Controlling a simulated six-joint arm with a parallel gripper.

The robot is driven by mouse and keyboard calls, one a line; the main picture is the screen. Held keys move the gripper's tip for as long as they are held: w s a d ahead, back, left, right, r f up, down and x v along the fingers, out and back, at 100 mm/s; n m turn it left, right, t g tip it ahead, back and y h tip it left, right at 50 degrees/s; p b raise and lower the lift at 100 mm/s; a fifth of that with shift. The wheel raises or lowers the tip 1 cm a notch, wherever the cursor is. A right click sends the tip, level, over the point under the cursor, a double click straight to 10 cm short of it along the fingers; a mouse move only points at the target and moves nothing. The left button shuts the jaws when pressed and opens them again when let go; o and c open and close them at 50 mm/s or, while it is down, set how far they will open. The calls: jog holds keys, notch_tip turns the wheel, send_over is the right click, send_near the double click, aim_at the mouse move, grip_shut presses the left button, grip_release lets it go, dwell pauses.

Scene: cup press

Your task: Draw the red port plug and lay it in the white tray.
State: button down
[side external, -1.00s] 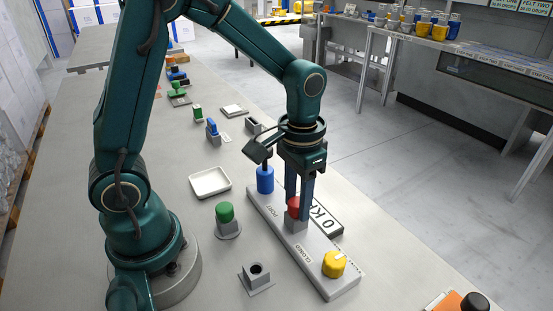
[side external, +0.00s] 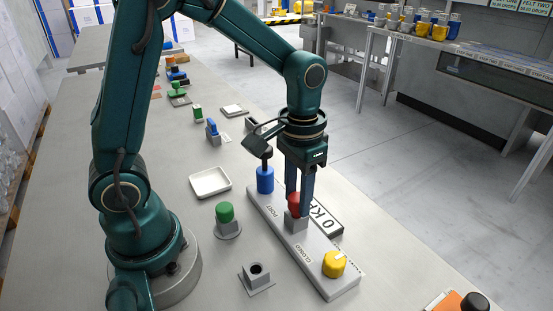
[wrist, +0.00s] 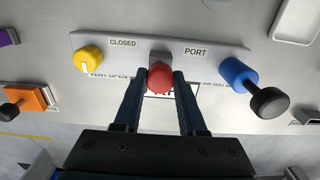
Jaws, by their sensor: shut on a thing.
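The red port plug (side external: 294,204) sits between the two fingers of my gripper (side external: 299,207) in the side view, right above its grey socket (side external: 296,223) on the pale panel. In the wrist view the red plug (wrist: 160,78) shows between the fingertips (wrist: 160,74), with the grey socket (wrist: 160,57) just behind it. My gripper is shut on the plug. Whether the plug's lower end is still inside the socket cannot be told. The white tray (side external: 210,193) lies empty on the table, left of the panel; its edge shows in the wrist view (wrist: 276,34).
On the panel (side external: 318,266), a blue cylinder with a black knob (side external: 265,180) stands at the far end and a yellow knob (side external: 334,264) at the near end. A green-capped plug (side external: 225,212) and an empty grey socket (side external: 256,272) stand left of the panel.

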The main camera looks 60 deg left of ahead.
aim_at(298, 197)
jog(key=shift+r, duration=0.15)
jog(key=shift+r, duration=1.8)
notch_tip(298, 197, up, 12)
jog(key=s+a+n, duration=0.5)
jog(key=a+n, duration=0.4)
jog(key=a, duration=0.2)
jog(key=s+a+n, duration=0.5)
jog(key=a+n, duration=0.4)
jog(key=a, duration=0.2)
jog(key=shift+w+f, duration=0.15)
jog(key=shift+f, duration=4.6)
jog(key=shift+w+f, duration=0.1)
jog(key=shift+f, duration=4.6)
